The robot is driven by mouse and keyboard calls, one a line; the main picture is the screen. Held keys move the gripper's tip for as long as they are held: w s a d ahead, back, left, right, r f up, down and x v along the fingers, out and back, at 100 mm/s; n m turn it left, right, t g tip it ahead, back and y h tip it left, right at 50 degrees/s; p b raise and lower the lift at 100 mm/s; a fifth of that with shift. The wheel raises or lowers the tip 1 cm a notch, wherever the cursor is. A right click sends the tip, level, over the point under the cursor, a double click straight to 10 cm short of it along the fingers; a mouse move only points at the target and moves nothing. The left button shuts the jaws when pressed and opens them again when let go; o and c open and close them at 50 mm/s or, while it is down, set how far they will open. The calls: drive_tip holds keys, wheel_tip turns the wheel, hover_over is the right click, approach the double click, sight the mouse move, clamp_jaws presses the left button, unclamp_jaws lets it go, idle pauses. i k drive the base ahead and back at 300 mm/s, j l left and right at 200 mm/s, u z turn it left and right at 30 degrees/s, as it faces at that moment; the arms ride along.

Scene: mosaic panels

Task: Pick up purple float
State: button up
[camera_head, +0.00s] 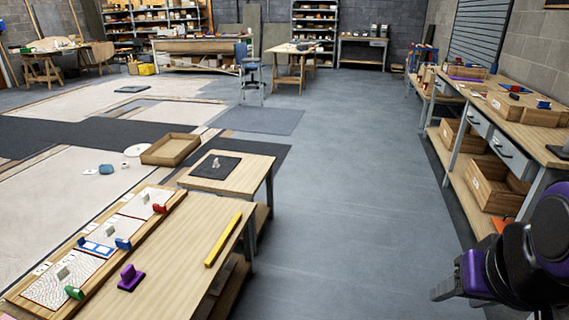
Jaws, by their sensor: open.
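The purple float (130,278) sits on the near wooden table (180,280) at the lower left, with its handle up. It stands apart from the other tools, on bare wood to the right of the mosaic panels. My gripper (438,292) shows at the lower right edge beside my purple and black arm. It is empty, over the floor, far to the right of the float. Its fingers are small and dark in this view.
A yellow level (223,240) lies near the table's right edge. Open floor (335,220) separates the table from the right workbench (535,135).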

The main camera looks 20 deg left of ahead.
sight(130, 277)
drive_tip(key=i+j+z, duration=0.1)
drive_tip(key=i+z, duration=0.2)
drive_tip(key=i+j+z, duration=0.3)
drive_tip(key=i, duration=0.15)
drive_tip(key=z, duration=0.45)
drive_tip(key=j+z, duration=0.1)
drive_tip(key=z, duration=0.3)
drive_tip(key=i+j+z, duration=0.1)
drive_tip(key=z, duration=0.75)
drive_tip(key=j+z, duration=0.1)
drive_tip(key=z, duration=0.35)
drive_tip(key=j+z, duration=0.1)
drive_tip(key=z, duration=0.8)
drive_tip(key=k+z, duration=0.1)
drive_tip(key=z, duration=0.85)
drive_tip(key=k+z, duration=0.1)
drive_tip(key=z, duration=0.4)
drive_tip(key=l+z, duration=0.1)
drive_tip(key=z, duration=0.9)
drive_tip(key=l+z, duration=0.15)
drive_tip(key=z, duration=0.35)
drive_tip(key=l+z, duration=0.1)
drive_tip(key=z, duration=0.35)
